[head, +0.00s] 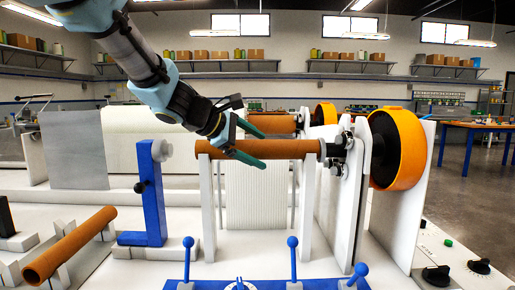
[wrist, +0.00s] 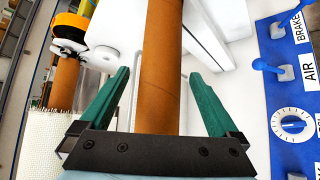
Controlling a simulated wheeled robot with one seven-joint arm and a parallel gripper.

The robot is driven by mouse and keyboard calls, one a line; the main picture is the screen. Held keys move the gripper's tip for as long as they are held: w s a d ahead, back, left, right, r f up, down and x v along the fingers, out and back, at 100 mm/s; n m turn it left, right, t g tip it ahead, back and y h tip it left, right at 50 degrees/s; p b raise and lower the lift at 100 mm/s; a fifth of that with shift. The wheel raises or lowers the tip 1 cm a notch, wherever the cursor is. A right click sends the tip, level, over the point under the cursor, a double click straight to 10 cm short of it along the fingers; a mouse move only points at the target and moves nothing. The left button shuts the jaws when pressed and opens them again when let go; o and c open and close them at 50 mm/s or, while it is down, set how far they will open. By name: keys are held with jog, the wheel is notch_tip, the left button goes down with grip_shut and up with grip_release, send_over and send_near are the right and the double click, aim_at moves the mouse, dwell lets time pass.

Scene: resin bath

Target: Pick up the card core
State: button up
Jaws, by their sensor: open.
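A brown card core (head: 290,149) lies level across white upright supports, its right end near a dark shaft fitting. My gripper (head: 250,150) is open at this core, one green finger above it and one below it in the head view. In the wrist view the core (wrist: 160,75) runs between the two spread fingers, with visible gaps on both sides. The core's part behind the wrist is hidden. A second brown core (head: 68,245) lies slanted on low white rests at the front left. Another brown core (head: 275,124) sits farther back.
A blue upright bracket (head: 150,195) stands left of the supports. An orange wheel (head: 397,148) stands on the right. Blue levers (head: 293,258) rise from a blue panel in front. White panels stand behind the core.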

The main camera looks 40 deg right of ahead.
jog(key=shift+d+f, duration=0.3)
jog(key=shift+d, duration=0.25)
grip_shut()
dwell(0.5)
